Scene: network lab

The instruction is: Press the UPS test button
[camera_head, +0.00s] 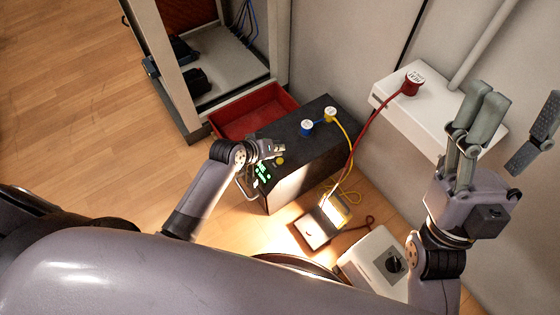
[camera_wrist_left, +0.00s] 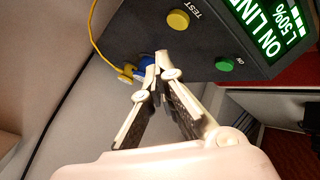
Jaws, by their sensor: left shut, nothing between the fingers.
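The UPS is a dark box (camera_head: 312,140) on the floor beside the wall. Its yellow button (camera_head: 280,160) shows close by my left gripper (camera_head: 277,149). In the left wrist view the round yellow button (camera_wrist_left: 178,20) is labelled TEST, on the dark panel. My left gripper (camera_wrist_left: 160,54) is shut and empty, its tips a little below and left of the button in that view. No contact with the button shows.
A green ON button (camera_wrist_left: 225,64) and a lit ON LINE display (camera_wrist_left: 275,32) are near the TEST button. Blue and yellow plugs (camera_head: 307,128) stand on the UPS top. A red bin (camera_head: 252,110), a rack, a lit meter (camera_head: 318,226) and a white wall box (camera_head: 430,103) surround it.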

